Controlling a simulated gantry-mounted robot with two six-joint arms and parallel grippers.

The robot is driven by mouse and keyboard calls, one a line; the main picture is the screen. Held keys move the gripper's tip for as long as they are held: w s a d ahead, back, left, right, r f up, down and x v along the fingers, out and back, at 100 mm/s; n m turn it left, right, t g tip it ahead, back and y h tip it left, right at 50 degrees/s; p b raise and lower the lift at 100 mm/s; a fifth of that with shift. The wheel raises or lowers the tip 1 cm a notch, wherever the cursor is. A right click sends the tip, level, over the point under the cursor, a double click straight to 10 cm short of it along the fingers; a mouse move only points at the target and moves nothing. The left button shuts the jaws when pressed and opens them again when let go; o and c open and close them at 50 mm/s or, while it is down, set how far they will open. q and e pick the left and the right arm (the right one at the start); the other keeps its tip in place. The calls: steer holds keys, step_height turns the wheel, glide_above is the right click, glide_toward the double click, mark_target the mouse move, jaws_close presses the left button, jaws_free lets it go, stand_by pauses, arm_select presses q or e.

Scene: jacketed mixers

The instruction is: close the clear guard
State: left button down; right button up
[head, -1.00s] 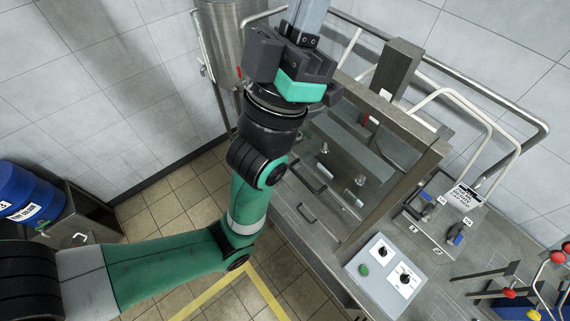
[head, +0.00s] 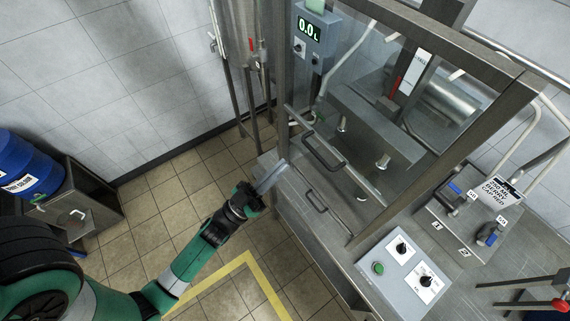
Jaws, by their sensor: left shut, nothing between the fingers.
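The clear guard (head: 348,168) is a see-through panel in the upright steel frame of the machine at centre right of the head view. Its lower rail runs slantwise, with a dark bar handle (head: 323,152) near it. I cannot tell from this angle whether the guard is fully down. My left gripper (head: 271,177) is shut and empty, its grey fingers at the counter's left front edge. It is left of and below the handle, apparently apart from it. My right gripper is not in view.
A second handle (head: 317,201) sits below the guard. A control box (head: 402,270) with a green button and dials stands at the front right. A steel vessel (head: 238,28) and a 0.0 L display (head: 308,30) are at the upper left.

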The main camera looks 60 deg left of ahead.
arm_select(q)
steer(key=w, duration=0.8)
steer(key=shift+a+r+y, duration=0.15)
steer(key=shift+a+y, duration=0.15)
steer(key=shift+a, duration=0.1)
step_height(320, 180, down, 34)
steer(key=b, duration=3.1)
steer(key=shift+r, duration=0.1)
